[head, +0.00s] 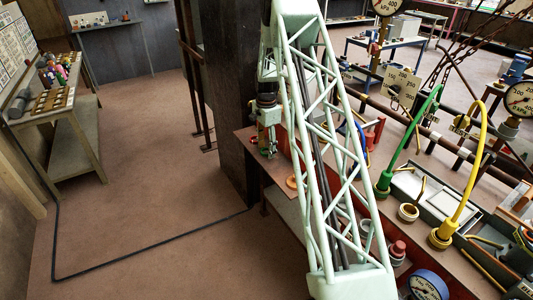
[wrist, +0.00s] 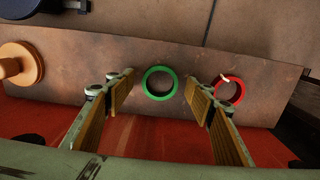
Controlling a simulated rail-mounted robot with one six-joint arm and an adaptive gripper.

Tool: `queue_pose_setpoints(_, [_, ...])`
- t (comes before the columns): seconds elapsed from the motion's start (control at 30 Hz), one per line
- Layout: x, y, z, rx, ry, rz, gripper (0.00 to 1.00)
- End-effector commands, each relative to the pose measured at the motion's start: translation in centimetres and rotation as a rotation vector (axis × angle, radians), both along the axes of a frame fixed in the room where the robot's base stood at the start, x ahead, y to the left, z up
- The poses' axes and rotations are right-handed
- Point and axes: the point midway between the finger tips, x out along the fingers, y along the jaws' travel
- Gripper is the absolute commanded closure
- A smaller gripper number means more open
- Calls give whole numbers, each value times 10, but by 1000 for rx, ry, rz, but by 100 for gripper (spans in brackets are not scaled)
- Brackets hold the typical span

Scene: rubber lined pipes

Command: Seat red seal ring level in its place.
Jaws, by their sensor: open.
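The red seal ring (wrist: 241,94) shows at the right in the wrist view, on a brown surface, with a small pale mark at its upper left. It lies just outside my right finger, which is close to its left edge in the picture. My gripper (wrist: 160,86) is open, with wood-coloured pads facing each other. A green ring (wrist: 145,84) lies beyond and between the fingertips; nothing is held. In the head view my gripper (head: 268,151) hangs over the bench's left end, beside a small red ring (head: 252,141). I cannot tell the red ring's seat.
An orange disc (wrist: 20,62) and a dark round piece lie left in the wrist view. A dark pillar (head: 228,90) stands close behind my gripper.

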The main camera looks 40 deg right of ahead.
Motion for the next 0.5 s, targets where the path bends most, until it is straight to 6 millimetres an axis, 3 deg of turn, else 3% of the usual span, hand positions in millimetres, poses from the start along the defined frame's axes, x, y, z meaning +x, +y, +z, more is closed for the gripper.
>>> queue_pose_setpoints(0.07, [0, 0, 0, 0, 0, 0, 51])
queue_pose_setpoints(0.33, [0, 0, 0, 0, 0, 0, 75])
queue_pose_setpoints(0.5, [0, 0, 0, 0, 0, 0, 75])
